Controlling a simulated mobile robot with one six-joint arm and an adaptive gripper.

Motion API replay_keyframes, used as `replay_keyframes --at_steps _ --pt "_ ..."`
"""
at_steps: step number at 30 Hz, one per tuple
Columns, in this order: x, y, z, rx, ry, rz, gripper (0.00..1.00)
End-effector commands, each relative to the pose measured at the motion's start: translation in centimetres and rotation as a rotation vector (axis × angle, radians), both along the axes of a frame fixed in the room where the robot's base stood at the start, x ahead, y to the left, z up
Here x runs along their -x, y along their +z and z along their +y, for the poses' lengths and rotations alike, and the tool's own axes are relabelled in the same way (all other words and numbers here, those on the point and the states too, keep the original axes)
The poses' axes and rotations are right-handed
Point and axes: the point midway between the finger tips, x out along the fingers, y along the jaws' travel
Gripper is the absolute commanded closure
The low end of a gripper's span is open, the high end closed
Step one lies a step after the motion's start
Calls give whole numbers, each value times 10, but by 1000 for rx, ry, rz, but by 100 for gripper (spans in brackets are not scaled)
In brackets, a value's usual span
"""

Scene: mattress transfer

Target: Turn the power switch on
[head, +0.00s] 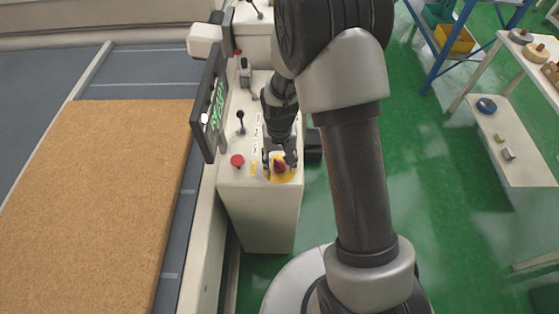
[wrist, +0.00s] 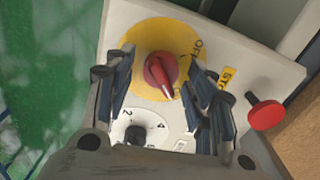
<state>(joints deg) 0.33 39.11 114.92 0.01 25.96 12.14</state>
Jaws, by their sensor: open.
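The power switch (wrist: 160,72) is a red rotary knob on a round yellow plate (wrist: 140,38) with "OFF" lettering, seen in the wrist view. In the head view the red knob (head: 280,166) sits on the near end of the cream control cabinet (head: 262,212). My gripper (wrist: 158,82) is open, with one finger on each side of the red knob. I cannot tell whether either finger touches it. In the head view my gripper (head: 279,160) points down over the knob and hides part of its plate.
A red push button (wrist: 265,113) stands beside the switch; it also shows in the head view (head: 237,160). A white numbered dial (wrist: 138,128) lies below the knob. A black lever (head: 241,121) and a display panel (head: 210,105) are close by. A brown mattress (head: 95,190) lies left.

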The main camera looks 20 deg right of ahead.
Motion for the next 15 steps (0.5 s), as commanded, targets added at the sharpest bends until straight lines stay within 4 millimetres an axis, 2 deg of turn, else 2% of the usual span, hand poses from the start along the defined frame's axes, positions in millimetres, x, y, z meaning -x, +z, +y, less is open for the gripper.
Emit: replay_keyframes --at_steps 8,11,15 --pt "0 2 0 0 1 -1 49" --pt "-1 10 0 0 1 -4 49" --pt "-2 35 0 0 1 -6 49"
